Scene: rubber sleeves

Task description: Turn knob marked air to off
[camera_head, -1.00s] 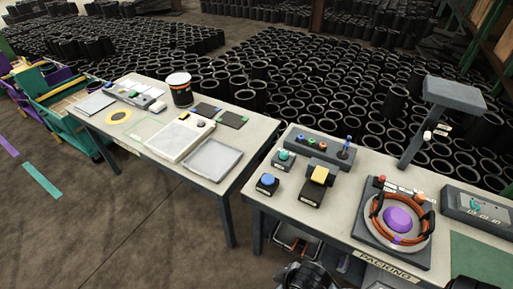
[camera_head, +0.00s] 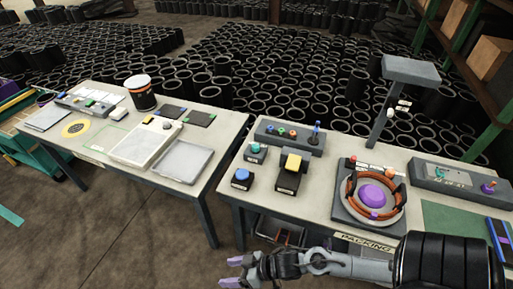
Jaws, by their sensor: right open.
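No label reading "air" is legible. On the right table (camera_head: 308,201), a small dark box with a teal knob (camera_head: 256,149) stands at the back left. My right gripper (camera_head: 231,271) has purple fingertips, is open and empty, and hangs in front of the table's front edge, apart from all controls. My left gripper is out of view.
A blue-button box (camera_head: 241,178) and a yellow-topped box (camera_head: 291,174) stand near the table's left side. A fixture with an orange ring and purple dome (camera_head: 370,195) is at centre, with a tall grey lamp-like post (camera_head: 382,115) behind. A gap separates the left table (camera_head: 213,143).

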